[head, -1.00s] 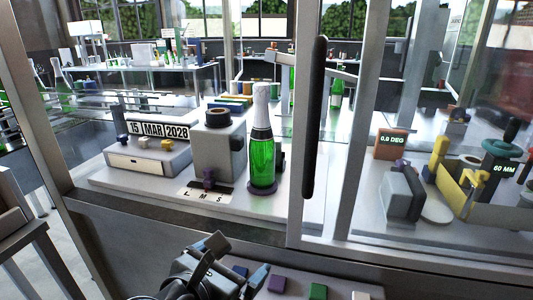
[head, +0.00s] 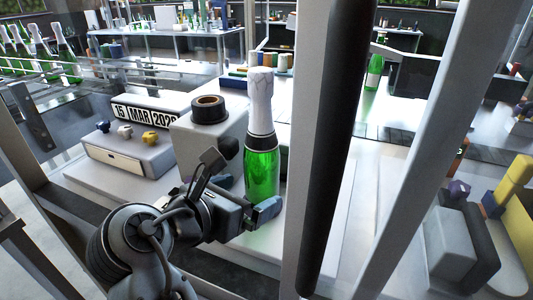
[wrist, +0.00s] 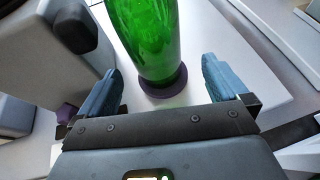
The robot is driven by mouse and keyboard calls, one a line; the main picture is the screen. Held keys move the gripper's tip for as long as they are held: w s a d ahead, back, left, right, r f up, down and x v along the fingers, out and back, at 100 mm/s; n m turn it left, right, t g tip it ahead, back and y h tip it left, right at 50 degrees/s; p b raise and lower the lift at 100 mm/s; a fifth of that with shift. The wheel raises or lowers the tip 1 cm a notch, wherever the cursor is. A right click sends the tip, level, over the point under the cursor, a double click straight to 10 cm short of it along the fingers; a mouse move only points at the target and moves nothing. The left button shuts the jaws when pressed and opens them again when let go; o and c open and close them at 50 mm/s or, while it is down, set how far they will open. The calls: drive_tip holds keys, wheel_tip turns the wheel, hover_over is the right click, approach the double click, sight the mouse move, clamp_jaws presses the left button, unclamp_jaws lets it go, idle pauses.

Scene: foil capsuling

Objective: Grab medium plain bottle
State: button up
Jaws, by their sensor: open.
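A green bottle (head: 262,165) with white foil over its neck stands upright on a small dark purple round base, beside a grey machine block. My gripper (head: 240,185) is at the lower part of the bottle, its jaws open and empty. In the wrist view, the bottle's lower body (wrist: 147,40) and its purple base (wrist: 165,86) show ahead of and between the two blue fingertips (wrist: 162,85). Gaps remain on both sides and no contact shows. The bottle's top is outside the wrist view. Its lower left is partly hidden by my gripper in the head view.
The grey block (head: 207,140) with a dark ring on top stands left of the bottle. A date sign (head: 145,119) and a drawer box (head: 128,155) are farther left. A frame post with a black handle (head: 328,150) stands close on the right. Several bottles line the far left.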

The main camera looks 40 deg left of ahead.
drive_tip(key=x, duration=0.6)
drive_tip(key=shift+w+a+f+p, duration=0.25)
drive_tip(key=shift+a+f+p, duration=0.05)
drive_tip(key=c, duration=1.7)
drive_tip(key=shift+r, duration=0.1)
drive_tip(key=shift+c, duration=0.3)
